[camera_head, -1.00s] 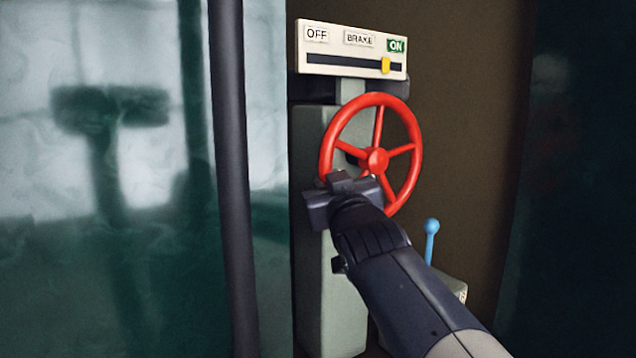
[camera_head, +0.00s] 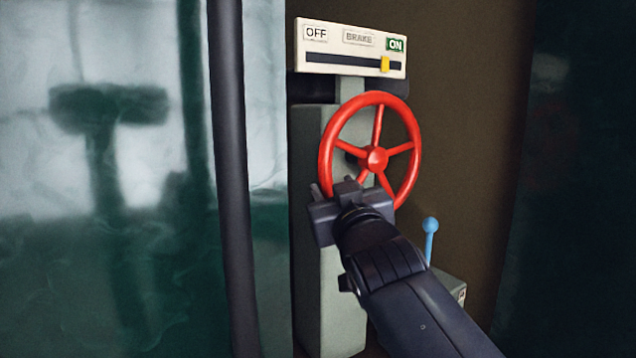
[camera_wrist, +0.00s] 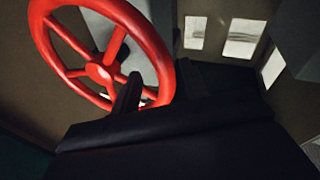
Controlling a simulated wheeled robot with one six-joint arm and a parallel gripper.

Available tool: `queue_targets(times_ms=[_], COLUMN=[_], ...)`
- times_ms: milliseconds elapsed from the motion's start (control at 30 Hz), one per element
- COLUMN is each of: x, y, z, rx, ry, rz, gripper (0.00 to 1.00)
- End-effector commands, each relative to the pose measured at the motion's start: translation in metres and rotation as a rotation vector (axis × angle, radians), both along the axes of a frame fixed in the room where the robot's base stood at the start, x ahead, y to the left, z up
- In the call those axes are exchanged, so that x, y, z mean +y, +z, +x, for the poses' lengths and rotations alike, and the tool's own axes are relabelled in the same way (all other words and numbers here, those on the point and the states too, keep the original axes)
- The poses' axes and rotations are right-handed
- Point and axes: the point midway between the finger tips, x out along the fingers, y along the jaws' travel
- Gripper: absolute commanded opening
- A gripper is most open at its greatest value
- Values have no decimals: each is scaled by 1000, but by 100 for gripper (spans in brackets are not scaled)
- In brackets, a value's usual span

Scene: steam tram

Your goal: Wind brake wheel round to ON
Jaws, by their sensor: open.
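The red brake wheel (camera_head: 377,160) stands upright on a grey column (camera_head: 330,270). It also shows at the upper left of the wrist view (camera_wrist: 100,72). Above it is a cream indicator panel (camera_head: 350,49) lettered OFF, BRAKE and ON. Its yellow pointer (camera_head: 385,64) sits under the left part of the green ON label (camera_head: 396,44), near the slot's right end. My gripper (camera_head: 328,190) is open at the wheel's lower left rim. In the wrist view a finger (camera_wrist: 128,95) overlaps the lower right rim; whether it touches is unclear. My gripper hides part of the lower rim.
A blue-knobbed lever (camera_head: 430,226) on a low grey box stands right of my arm. A dark vertical pole (camera_head: 228,180) runs close on the left of the column. Small bright windows (camera_wrist: 242,38) show in the wrist view.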

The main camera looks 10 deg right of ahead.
Motion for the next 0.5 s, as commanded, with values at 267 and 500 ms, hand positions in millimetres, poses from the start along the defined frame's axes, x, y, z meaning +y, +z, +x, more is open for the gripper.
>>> queue_targets(times_ms=[267, 500], x=[1, 1], y=[-6, -11], z=[-45, -63], rx=[-1, 0], ry=[0, 0], rz=[0, 0], gripper=[43, 43])
